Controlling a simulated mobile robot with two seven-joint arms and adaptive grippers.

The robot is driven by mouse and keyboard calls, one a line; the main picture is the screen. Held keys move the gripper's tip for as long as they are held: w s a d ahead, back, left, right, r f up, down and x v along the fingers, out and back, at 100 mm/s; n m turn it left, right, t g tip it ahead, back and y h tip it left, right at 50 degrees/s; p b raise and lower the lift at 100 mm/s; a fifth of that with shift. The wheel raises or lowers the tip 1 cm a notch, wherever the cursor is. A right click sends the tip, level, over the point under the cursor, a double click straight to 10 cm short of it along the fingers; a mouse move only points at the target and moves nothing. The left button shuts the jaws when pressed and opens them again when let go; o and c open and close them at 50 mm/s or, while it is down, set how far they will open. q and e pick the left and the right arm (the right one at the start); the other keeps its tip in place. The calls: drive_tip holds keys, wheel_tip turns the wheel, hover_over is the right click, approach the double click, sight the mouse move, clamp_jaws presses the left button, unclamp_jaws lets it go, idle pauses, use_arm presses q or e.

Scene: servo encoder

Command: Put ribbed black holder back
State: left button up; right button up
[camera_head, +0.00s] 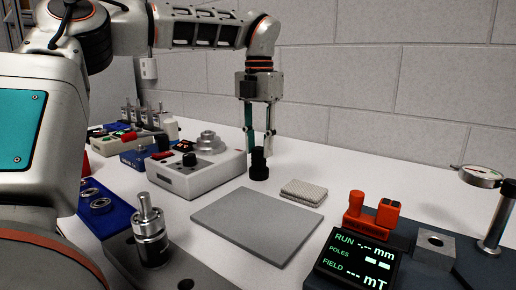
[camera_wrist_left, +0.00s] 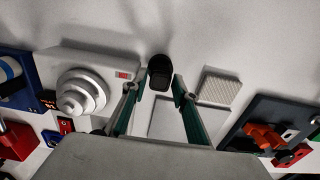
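A small black holder (camera_head: 259,167) stands upright on the white table, behind the grey mat and right of the grey instrument box. Its ribs are too small to make out. It also shows in the left wrist view (camera_wrist_left: 160,74) near the top middle. My left gripper (camera_head: 260,143) points straight down over the holder with its fingers apart. In the left wrist view its fingertips (camera_wrist_left: 156,86) lie to either side of the holder's near end. I cannot tell whether they touch it. My right gripper is not in view.
A grey mat (camera_head: 255,225) lies empty in front. A white textured pad (camera_head: 302,192) lies right of the holder. The instrument box (camera_head: 195,175) with a stepped round platform stands left. A dark display unit (camera_head: 355,258) and a dial gauge stand (camera_head: 497,220) are at right.

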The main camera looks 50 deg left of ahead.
sight(258, 148)
use_arm(q)
wheel_tip(258, 148, up, 8)
drive_tip(key=shift+s+r+p, duration=0.1)
drive_tip(key=shift+s+p, duration=0.05)
drive_tip(key=shift+p, duration=0.75)
wheel_tip(258, 148, up, 3)
drive_tip(key=shift+f+p, duration=0.15)
drive_tip(key=shift+p, duration=0.2)
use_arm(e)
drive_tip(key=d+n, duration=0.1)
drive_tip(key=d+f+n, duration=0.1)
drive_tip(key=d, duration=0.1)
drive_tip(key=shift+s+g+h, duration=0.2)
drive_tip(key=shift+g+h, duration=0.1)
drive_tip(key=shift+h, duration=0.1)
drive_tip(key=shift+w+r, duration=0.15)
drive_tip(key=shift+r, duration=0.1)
